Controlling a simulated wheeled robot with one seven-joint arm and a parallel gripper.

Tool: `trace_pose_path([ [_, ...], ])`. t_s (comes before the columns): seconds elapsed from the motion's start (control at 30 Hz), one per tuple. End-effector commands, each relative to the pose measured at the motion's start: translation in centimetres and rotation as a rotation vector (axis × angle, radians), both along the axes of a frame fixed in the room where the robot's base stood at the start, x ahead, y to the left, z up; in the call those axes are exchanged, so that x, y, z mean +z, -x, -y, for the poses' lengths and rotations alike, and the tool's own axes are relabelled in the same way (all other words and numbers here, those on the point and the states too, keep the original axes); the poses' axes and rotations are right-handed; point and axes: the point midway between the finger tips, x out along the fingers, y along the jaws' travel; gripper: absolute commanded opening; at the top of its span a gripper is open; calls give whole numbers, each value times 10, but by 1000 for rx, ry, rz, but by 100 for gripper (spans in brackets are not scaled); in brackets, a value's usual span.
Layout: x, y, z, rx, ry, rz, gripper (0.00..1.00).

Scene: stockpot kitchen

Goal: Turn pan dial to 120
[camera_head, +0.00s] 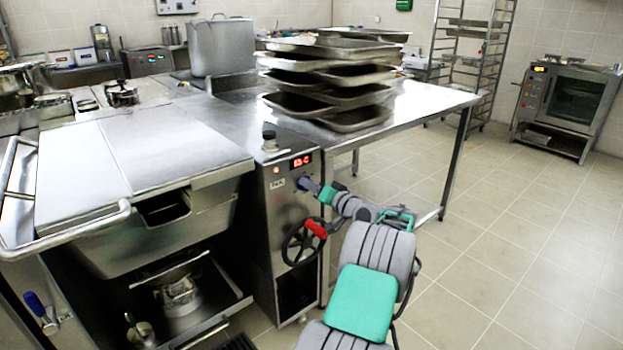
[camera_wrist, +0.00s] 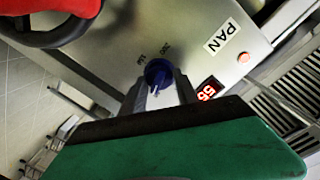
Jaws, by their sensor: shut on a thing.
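The pan dial is a small blue knob (camera_wrist: 158,72) on the steel control panel (camera_head: 290,222). In the wrist view, the fingers of my gripper (camera_wrist: 160,88) stand on both sides of the knob and are shut on it. In the head view, my gripper (camera_head: 308,185) reaches the panel from the right, just below the red display (camera_head: 302,161), and mostly hides the knob. The display also shows in the wrist view (camera_wrist: 209,89), with lit red digits too small to read surely. A "PAN" label (camera_wrist: 222,39) sits near it.
A handwheel with a red handle (camera_head: 304,242) is below the dial. The lidded tilting pan (camera_head: 140,150) stands left of the panel. Stacked trays (camera_head: 335,75) rest on the steel table (camera_head: 425,100) behind. The tiled floor (camera_head: 500,250) on the right is clear.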

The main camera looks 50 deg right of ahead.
Motion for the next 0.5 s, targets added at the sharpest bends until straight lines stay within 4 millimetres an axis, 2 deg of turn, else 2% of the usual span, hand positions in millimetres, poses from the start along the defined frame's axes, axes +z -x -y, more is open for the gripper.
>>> trace_pose_path([
  [0.5,1,1,2,1,-475,105,0],
])
